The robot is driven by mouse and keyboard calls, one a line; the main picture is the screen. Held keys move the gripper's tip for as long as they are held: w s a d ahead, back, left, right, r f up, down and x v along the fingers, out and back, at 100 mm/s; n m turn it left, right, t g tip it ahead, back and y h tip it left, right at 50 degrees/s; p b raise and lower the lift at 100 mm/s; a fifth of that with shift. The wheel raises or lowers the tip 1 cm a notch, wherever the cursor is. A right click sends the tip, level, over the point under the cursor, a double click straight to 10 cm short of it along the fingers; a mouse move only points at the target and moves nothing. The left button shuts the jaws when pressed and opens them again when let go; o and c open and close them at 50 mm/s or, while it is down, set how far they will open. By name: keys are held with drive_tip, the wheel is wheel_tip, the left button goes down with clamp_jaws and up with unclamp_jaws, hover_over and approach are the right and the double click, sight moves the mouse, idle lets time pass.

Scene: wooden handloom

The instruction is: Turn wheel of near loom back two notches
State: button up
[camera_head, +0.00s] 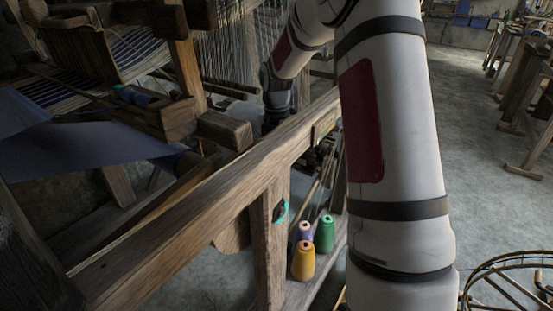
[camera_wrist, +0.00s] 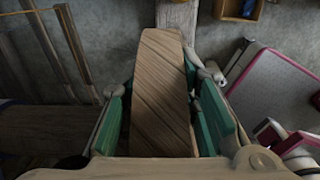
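The near loom's long wooden beam (camera_head: 215,185) crosses the head view. A rounded wooden edge (camera_head: 232,236) shows below it; I cannot tell whether this is the wheel. In the wrist view, a broad piece of grained wood (camera_wrist: 160,95) stands between the teal-padded fingers of my gripper (camera_wrist: 160,100); it may be part of the wheel. The fingers straddle this wood, with the right pad very close to its edge. I cannot tell whether both pads touch it.
Yellow (camera_head: 303,261), green (camera_head: 324,234) and lilac (camera_head: 305,231) thread cones stand by the loom post (camera_head: 269,245). A small cyan curved thing (camera_head: 281,211) is at the post. A round frame (camera_head: 505,285) stands lower right. Grey floor (camera_head: 465,160) is open at right.

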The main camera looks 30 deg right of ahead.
drive_tip(key=shift+s+a+r+t+h+p, duration=0.15)
drive_tip(key=shift+a+r+h+p, duration=0.15)
drive_tip(key=shift+r+p, duration=0.2)
drive_tip(key=shift+a+r+t+h+p, duration=0.15)
drive_tip(key=shift+r+h+p, duration=0.25)
drive_tip(key=shift+r+p, duration=0.1)
clamp_jaws()
drive_tip(key=shift+f, duration=0.1)
drive_tip(key=o, duration=1.1)
unclamp_jaws()
drive_tip(key=shift+o, duration=0.2)
drive_tip(key=r, duration=0.4)
drive_tip(key=a+r, duration=0.1)
drive_tip(key=r, duration=0.7)
drive_tip(key=shift+s+a, duration=0.3)
drive_tip(key=shift+s, duration=0.05)
